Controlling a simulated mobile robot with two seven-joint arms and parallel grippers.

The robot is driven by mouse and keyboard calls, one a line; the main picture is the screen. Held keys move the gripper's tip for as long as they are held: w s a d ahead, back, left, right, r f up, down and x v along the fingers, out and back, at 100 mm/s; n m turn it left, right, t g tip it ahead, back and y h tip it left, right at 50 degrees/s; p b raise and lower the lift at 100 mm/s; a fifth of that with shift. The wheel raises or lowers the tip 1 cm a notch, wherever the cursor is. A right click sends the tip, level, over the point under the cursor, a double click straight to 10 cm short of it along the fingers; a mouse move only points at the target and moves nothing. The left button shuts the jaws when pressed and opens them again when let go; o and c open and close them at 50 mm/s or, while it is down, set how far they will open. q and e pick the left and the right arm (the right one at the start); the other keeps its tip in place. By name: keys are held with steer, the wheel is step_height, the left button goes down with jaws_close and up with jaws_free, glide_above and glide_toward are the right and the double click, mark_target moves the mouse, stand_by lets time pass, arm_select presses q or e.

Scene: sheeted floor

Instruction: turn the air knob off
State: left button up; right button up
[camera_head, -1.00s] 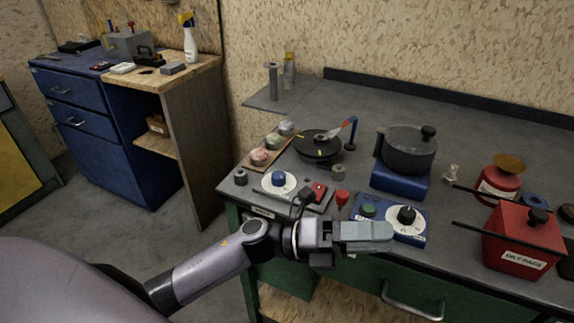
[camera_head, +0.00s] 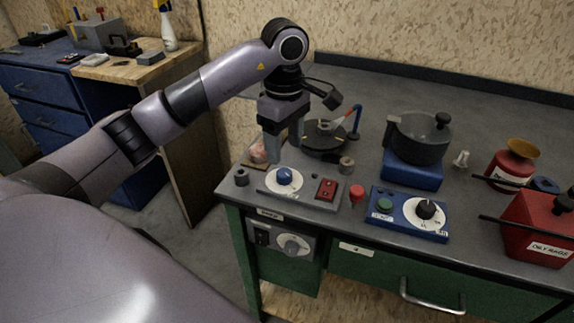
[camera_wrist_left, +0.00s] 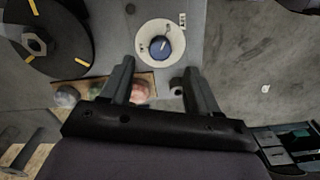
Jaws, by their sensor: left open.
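A blue knob (camera_head: 284,176) on a round white dial sits on a grey panel (camera_head: 325,201) at the bench's left front. It also shows in the left wrist view (camera_wrist_left: 161,47), beyond the fingertips. A black knob (camera_head: 426,209) on a white dial is on a blue box. A grey knob (camera_head: 291,246) is on the bench's front face below. I cannot read which knob is marked air. My left gripper (camera_head: 285,149) is open and points down, above and behind the blue knob, apart from it. In the left wrist view its fingers (camera_wrist_left: 160,70) are spread and empty. My right gripper is not in view.
A red switch (camera_head: 326,189) and a red button (camera_head: 357,194) are right of the blue knob. A black round plate (camera_head: 323,139), a pot (camera_head: 420,138) on a blue base and a red box (camera_head: 540,222) stand on the bench. The back of the bench is clear.

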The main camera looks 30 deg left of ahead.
mark_target(286, 173)
arm_select(q)
step_height(286, 173, down, 7)
steer(key=shift+d+r, duration=0.1)
stand_by(0.3)
steer(key=c, duration=1)
